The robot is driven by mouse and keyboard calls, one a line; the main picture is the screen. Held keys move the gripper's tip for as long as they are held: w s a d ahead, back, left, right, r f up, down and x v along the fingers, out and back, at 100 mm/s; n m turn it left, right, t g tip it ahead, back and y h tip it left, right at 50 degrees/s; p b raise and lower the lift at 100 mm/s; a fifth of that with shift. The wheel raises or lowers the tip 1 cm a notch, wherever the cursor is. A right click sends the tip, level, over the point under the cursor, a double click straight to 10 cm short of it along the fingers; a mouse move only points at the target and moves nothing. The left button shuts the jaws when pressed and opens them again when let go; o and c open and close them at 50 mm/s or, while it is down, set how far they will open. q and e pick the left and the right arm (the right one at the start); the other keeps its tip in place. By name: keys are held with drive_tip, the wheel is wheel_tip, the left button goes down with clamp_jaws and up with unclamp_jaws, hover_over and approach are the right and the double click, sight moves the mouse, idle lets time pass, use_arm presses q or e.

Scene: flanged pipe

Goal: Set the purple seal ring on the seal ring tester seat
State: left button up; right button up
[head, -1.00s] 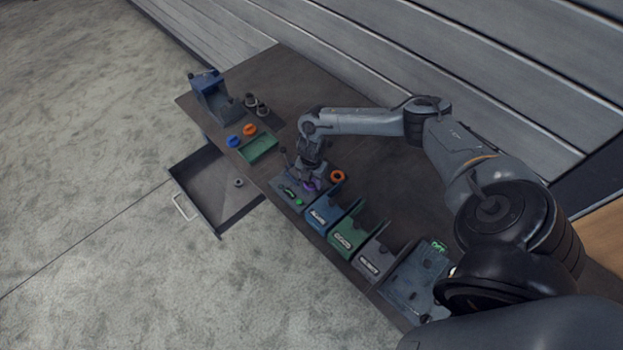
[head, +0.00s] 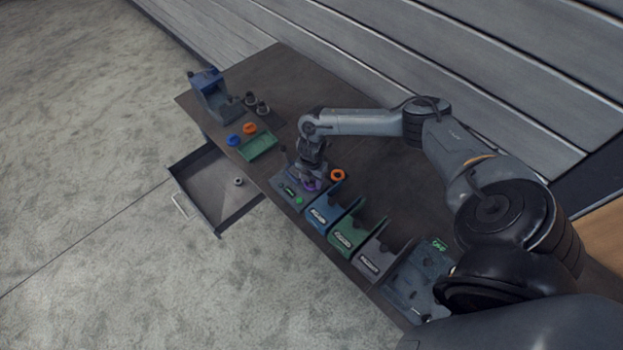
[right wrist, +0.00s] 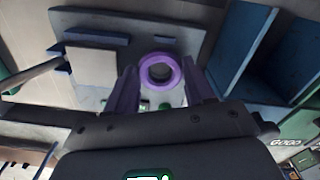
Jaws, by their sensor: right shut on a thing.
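The purple seal ring (head: 309,186) is at the tips of my right gripper (head: 310,179), low over the right part of the grey tester (head: 279,184). In the right wrist view the ring (right wrist: 160,70) sits between the two purple-looking fingers of the right gripper (right wrist: 160,80), with its round opening facing the camera. The gripper is shut on it. The tester has a green display and a green button (head: 299,201). The seat is hidden by the gripper and ring, and I cannot tell whether the ring touches it. My left gripper is not in view.
An orange ring (head: 337,175) lies just right of the gripper. Blue (head: 322,212), green (head: 346,237) and grey (head: 372,262) bins line the front edge. A green tray (head: 259,146) is to the left. An open drawer (head: 210,180) juts out at the front left.

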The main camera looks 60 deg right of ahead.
idle(0.4)
drive_tip(key=o, duration=1)
drive_tip(key=shift+c, duration=0.2)
drive_tip(key=shift+o, duration=0.7)
drive_tip(key=shift+o, duration=0.3)
drive_tip(key=shift+o, duration=0.9)
drive_tip(key=shift+s+f, duration=0.1)
